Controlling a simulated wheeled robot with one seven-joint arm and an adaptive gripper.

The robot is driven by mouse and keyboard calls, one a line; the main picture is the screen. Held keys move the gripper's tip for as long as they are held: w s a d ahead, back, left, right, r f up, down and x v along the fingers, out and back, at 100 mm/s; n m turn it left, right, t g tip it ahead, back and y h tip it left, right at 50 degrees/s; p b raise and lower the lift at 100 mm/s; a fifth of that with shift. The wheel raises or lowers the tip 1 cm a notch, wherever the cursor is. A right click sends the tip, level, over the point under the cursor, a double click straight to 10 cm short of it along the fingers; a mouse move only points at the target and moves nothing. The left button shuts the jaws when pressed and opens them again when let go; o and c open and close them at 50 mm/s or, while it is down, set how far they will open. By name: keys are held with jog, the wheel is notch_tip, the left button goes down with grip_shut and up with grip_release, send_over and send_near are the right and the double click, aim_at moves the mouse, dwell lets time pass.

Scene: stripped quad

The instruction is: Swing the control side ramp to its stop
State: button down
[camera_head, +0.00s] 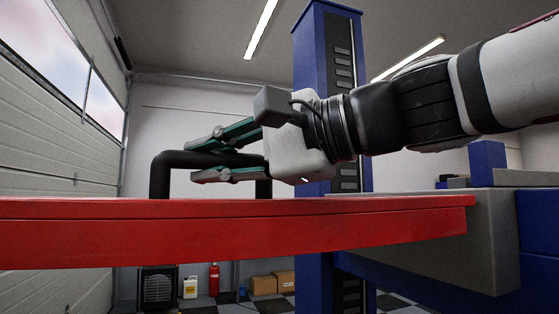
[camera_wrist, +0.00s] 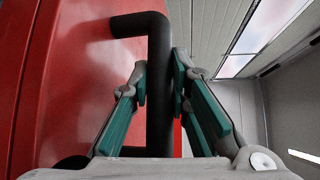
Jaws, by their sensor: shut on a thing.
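The red ramp (camera_head: 200,238) lies roughly level across the lower left and middle of the head view. It also fills the left of the wrist view (camera_wrist: 75,75). A black U-shaped handle (camera_head: 160,178) stands up from its top face. My gripper (camera_head: 206,160) reaches in from the right, one finger above the handle's bar and one below. In the wrist view, the handle's bar (camera_wrist: 159,118) runs between the two green-padded fingers (camera_wrist: 161,78), which are shut on it. The lower finger and my wrist partly hide the handle's right leg in the head view.
A blue lift post (camera_head: 312,60) stands behind my wrist. A grey block (camera_head: 485,245) and blue lift parts lie at the ramp's right end. A roller door (camera_head: 40,140) is at left. A heater (camera_head: 158,288), red extinguisher (camera_head: 214,278) and boxes (camera_head: 264,285) stand on the floor behind.

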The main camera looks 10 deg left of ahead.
notch_tip(320, 180, down, 19)
jog(key=w+d+n+h+b, duration=0.2)
jog(key=n+h+b, duration=0.15)
jog(key=b, duration=0.35)
jog(key=w+d+f+n+t+h+b, duration=0.1)
jog(key=w+d+f+h+b, duration=0.1)
jog(key=f, duration=0.6)
jog(key=w+d+f+n+t+h+b, duration=0.1)
jog(key=w+d+f+h+b, duration=0.2)
jog(key=d+f+b, duration=0.3)
jog(key=shift+w+d+f+t+h, duration=0.35)
jog(key=shift+w+d+f, duration=0.25)
jog(key=shift+d+f, duration=0.95)
jog(key=shift+d+r+n, duration=0.15)
jog(key=shift+d+n, duration=0.1)
jog(key=c, duration=1.5)
grip_release()
jog(key=shift+w+d, duration=0.1)
jog(key=shift+r, duration=0.1)
